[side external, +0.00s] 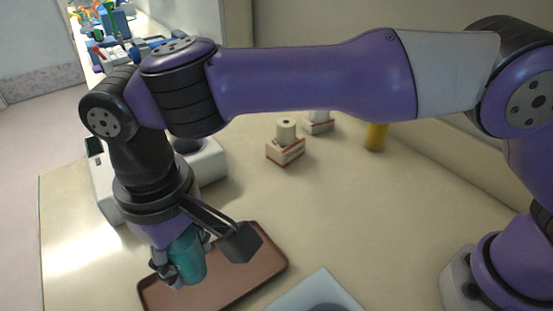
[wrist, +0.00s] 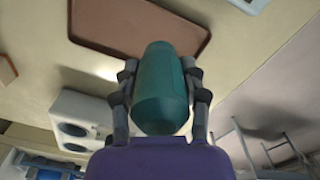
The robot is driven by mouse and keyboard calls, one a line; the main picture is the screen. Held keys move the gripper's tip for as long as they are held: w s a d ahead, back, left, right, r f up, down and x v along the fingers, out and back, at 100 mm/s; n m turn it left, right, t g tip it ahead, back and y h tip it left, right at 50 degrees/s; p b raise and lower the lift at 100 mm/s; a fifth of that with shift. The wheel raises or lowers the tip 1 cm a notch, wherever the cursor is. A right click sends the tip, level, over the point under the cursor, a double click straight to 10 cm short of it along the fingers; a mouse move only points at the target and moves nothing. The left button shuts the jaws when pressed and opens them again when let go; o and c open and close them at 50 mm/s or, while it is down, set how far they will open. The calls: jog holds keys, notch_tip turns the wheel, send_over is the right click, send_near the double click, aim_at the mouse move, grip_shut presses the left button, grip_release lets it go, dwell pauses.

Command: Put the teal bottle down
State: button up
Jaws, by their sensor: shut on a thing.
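The teal bottle (side external: 188,256) is in my gripper (side external: 172,268), over the left part of the brown tray (side external: 240,283) in the side external view. In the wrist view the teal bottle (wrist: 161,88) sits between the two fingers of my gripper (wrist: 160,84), one on each side. My gripper is shut on it. The brown tray (wrist: 95,22) shows beyond the bottle in the wrist view. Whether the bottle touches the tray is hidden in both views.
A white device with round openings (wrist: 80,120) stands left of the tray; it also shows behind my wrist (side external: 209,161). A small box with a cylinder on top (side external: 286,150) and a yellow cylinder (side external: 375,137) stand farther back. A pale flat item (side external: 318,290) lies right of the tray.

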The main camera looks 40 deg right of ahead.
notch_tip(320, 180, down, 8)
jog(key=shift+f, duration=0.25)
jog(key=shift+f, duration=0.15)
jog(key=o, duration=1.2)
jog(key=shift+c, duration=0.2)
